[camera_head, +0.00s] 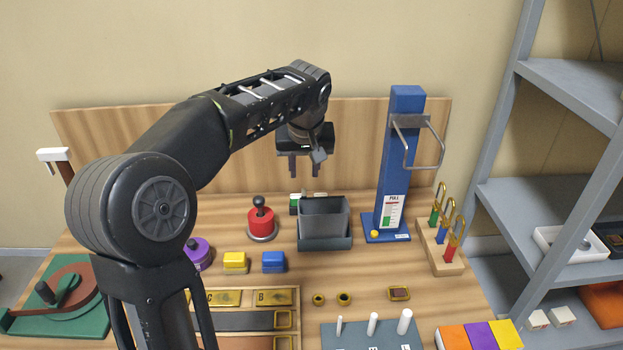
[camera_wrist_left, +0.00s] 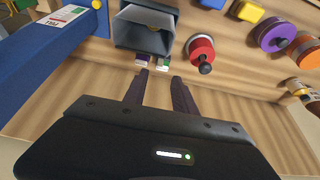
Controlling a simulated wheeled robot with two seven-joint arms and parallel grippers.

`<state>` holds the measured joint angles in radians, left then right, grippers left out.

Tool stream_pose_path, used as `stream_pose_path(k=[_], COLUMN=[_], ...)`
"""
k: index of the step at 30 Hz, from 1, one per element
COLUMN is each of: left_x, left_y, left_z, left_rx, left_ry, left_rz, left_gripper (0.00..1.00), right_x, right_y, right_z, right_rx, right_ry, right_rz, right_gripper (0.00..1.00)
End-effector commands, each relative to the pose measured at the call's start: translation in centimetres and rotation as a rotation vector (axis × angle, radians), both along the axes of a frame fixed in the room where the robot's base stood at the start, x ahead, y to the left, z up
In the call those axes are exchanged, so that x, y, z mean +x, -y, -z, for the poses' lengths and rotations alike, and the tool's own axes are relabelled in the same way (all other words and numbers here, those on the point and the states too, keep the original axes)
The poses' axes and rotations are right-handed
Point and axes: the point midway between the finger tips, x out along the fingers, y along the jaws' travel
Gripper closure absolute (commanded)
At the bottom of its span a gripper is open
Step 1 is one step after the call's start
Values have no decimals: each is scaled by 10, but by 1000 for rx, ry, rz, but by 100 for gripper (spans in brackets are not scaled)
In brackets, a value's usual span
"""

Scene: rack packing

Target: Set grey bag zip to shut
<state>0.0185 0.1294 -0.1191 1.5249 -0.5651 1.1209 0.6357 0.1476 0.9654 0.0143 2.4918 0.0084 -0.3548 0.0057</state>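A grey, open-topped, box-like thing (camera_head: 324,217) stands in a dark teal holder (camera_head: 325,244) near the middle of the table; it may be the grey bag. It also shows in the left wrist view (camera_wrist_left: 146,32), at the top. I cannot make out a zip on it. My left gripper (camera_head: 304,174) hangs above and behind it, fingers pointing down, open and empty. In the left wrist view its two fingertips (camera_wrist_left: 160,76) are apart, with small labelled pieces behind the holder just beyond them. My right gripper is not in view.
A blue post (camera_head: 402,150) with a metal handle stands to the right, and a red knob (camera_head: 261,222) to the left. A wooden stand with coloured hooks (camera_head: 440,252) is at the right. A wooden panel (camera_head: 360,130) closes the back.

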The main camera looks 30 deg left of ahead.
Motion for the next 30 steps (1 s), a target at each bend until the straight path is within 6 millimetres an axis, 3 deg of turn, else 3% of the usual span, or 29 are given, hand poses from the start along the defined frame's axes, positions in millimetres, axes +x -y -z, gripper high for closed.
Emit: stream_pose_path(k=[8, 21, 30], left_x=[1, 19, 23], left_y=[-1, -15, -19], left_z=[5, 60, 73], left_rx=[0, 0, -1], left_ry=[-2, -4, -1], left_rz=[1, 0, 0], left_gripper=[67, 67, 67], right_x=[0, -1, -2], right_y=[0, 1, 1], right_z=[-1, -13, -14], right_rx=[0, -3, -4], right_ry=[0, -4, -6], right_rz=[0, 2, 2], right_gripper=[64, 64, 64])
